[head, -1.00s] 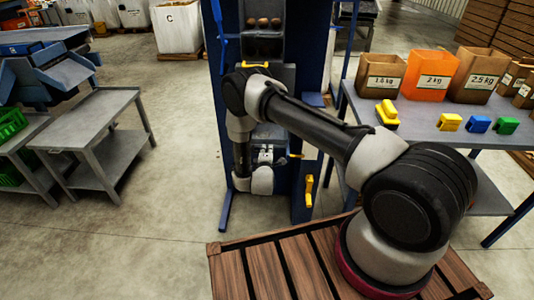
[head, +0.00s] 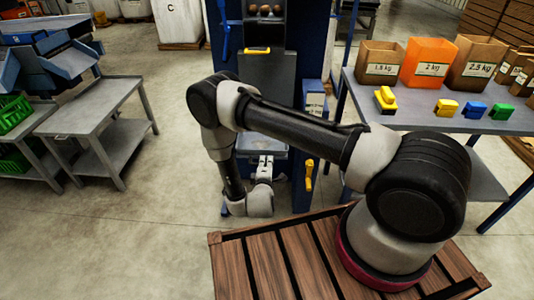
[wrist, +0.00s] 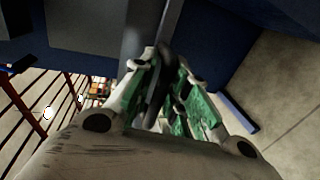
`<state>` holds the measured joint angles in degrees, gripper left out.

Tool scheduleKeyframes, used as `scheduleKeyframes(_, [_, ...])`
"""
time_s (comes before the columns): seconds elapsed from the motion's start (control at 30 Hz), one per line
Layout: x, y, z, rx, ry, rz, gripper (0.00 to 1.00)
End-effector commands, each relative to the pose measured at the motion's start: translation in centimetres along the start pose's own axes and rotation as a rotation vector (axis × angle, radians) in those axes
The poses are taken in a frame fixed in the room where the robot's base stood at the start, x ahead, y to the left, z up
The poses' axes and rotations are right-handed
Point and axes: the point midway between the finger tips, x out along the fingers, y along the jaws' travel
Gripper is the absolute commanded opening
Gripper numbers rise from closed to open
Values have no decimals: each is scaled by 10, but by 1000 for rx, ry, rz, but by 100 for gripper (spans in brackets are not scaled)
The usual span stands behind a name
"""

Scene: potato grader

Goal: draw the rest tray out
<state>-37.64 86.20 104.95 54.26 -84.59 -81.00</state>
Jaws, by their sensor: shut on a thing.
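The rest tray (head: 258,148) is a grey plate low in the front of the blue grader, between its uprights, partly hidden by my arm and gripper. My gripper (head: 265,165) is at the tray's front side, low down. In the wrist view, my gripper's green-padded fingers (wrist: 165,85) are closed around a dark bar, which looks like the tray's handle. How far the tray stands out is hard to tell behind my arm.
The blue grader has a grey chute with potatoes (head: 264,9), a yellow bar (head: 257,50) and a yellow handle (head: 309,175) right of my gripper. A grey cart (head: 95,103) stands left. Floor between cart and grader is clear.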

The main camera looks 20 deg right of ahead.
Motion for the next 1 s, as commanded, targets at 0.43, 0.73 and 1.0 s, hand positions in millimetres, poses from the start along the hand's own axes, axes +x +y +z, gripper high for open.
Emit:
scheduleKeyframes(0.43, [-41, -14, 2, -3, 0, -16, 0])
scheduleKeyframes(0.73, [-41, -14, 2, -3, -1, -16, 21])
scheduleKeyframes(1.0, [-40, -12, 2, -1, -1, -10, 34])
